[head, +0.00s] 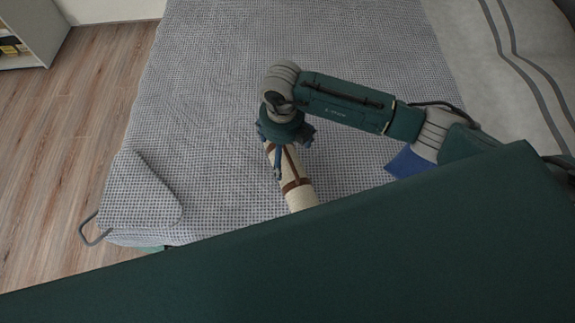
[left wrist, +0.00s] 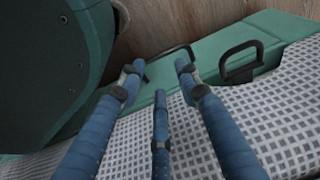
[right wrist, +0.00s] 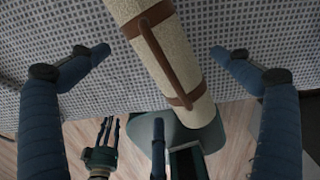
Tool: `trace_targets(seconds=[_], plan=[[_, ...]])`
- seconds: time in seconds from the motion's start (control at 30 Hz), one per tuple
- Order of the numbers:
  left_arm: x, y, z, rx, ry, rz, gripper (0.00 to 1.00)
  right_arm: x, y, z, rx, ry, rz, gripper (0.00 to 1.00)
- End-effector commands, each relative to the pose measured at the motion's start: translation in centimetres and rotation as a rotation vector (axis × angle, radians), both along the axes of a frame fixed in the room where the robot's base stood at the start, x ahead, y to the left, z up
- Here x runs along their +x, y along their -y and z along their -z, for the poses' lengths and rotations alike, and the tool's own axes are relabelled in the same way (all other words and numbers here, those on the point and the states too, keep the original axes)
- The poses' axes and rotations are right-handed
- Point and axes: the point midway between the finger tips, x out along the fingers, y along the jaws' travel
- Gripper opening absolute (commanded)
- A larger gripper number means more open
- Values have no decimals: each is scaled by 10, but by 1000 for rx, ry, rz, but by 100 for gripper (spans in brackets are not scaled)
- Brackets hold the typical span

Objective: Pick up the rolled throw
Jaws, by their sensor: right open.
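The rolled throw (head: 301,196) is a cream roll with brown straps, lying on the grey checked bed (head: 215,70). My own body hides its near end in the head view. My right gripper (head: 280,155) is over the throw's far part, pointing down. In the right wrist view the throw (right wrist: 178,62) runs between the spread fingers of the right gripper (right wrist: 158,55), with space on both sides. My left gripper (left wrist: 157,76) shows in the left wrist view with its fingers apart and nothing between them. The head view does not show it.
A blue piece (head: 407,162) lies on the bed beside my right arm. A checked padded block (head: 140,193) with a metal loop is at the bed's left corner. Wooden floor (head: 85,110) and a white shelf (head: 38,30) are at the left.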

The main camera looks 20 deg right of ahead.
Motion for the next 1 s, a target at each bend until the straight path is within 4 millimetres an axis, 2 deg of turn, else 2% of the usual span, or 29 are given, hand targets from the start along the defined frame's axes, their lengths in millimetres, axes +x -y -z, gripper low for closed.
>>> trace_targets(seconds=[0.03, 0.27, 0.5, 0.63, 0.83, 0.87, 1.0], plan=[[2, 0, -2, 0, 3, 0, 34, -1, 0, 8, 0, -3, 1, 100], [6, 1, -9, 0, 6, -1, 34, -3, -1, 26, 0, -3, -1, 100], [16, 2, -25, -2, 18, -3, 34, -9, -3, 61, 2, -2, 0, 100], [18, 2, -31, -1, 19, -4, 34, -8, -3, 68, 1, 0, -1, 100], [18, 2, -31, -1, 19, -4, 34, -8, -3, 68, 2, 0, -2, 100], [18, 2, -31, -1, 19, -4, 34, -8, -3, 68, 2, 0, -2, 96], [18, 2, -31, -1, 19, -4, 34, -8, -3, 68, 2, 0, -1, 68]])
